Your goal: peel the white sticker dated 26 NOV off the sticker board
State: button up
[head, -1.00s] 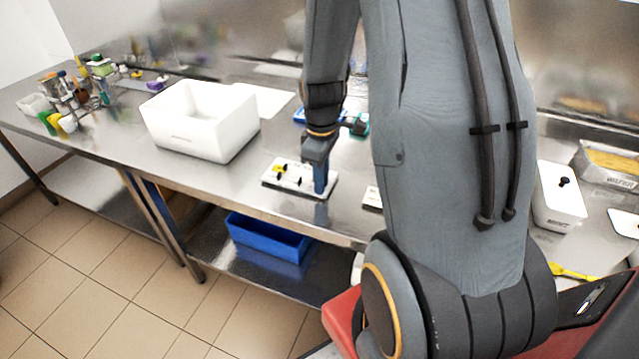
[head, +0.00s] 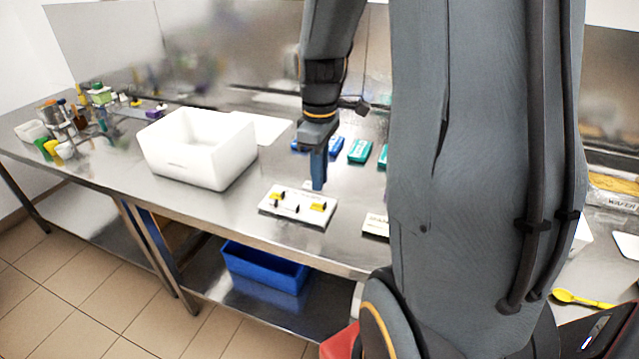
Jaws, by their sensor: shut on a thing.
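The sticker board (head: 268,208) is a small white plate lying flat on the steel table, left of the middle. It carries several small black and yellow pieces; their print is too small to read. My gripper (head: 318,186) points down just above and behind the board's back edge, with its blue fingers shut. A small pale piece (head: 308,186) shows at the fingertips, which I take to be the white sticker. Its date cannot be read, and the fingers hide part of it.
A white foam box (head: 185,165) stands left of the board. Blue and teal blocks (head: 360,151) lie behind my gripper. Another white plate (head: 375,225) lies to the right, partly behind my arm. A yellow spoon (head: 580,299) lies far right. A blue bin (head: 262,268) sits on the lower shelf.

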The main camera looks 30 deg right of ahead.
jog(key=shift+r+p, duration=0.35)
jog(key=shift+r, duration=0.1)
jog(key=shift+r+p, duration=2.45)
